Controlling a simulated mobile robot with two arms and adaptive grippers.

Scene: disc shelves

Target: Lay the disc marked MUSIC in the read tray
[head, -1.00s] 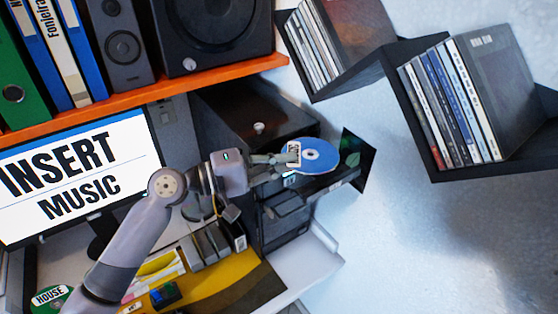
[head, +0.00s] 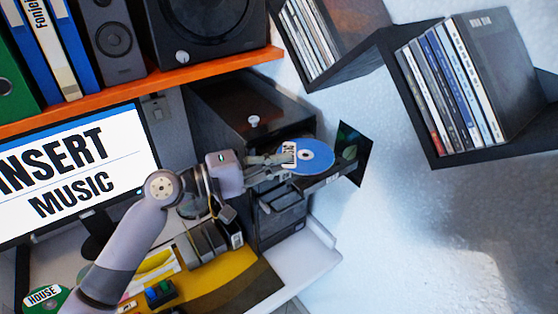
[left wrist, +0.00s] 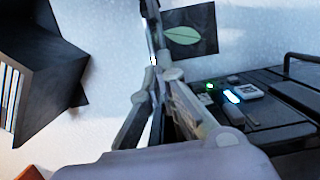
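My left gripper (head: 283,160) is shut on the left edge of a blue disc (head: 316,157) with a pale centre. A white label on the disc, by the fingers, is too small to read surely. The disc is held above a dark tray (head: 328,182) standing out from a black drive tower (head: 236,104); I cannot tell whether they touch. In the left wrist view the fingers (left wrist: 155,85) appear nearly edge-on, and the disc is hard to make out. A lit panel (left wrist: 232,97) is right of them. My right gripper is not in view.
A monitor (head: 65,170) reads INSERT MUSIC. A green disc labelled HOUSE (head: 40,297) lies lower left. An orange shelf (head: 150,92) with speakers and binders is above. Wall shelves (head: 480,160) with cases are at right. A dark leaf picture (head: 350,150) is behind the tray.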

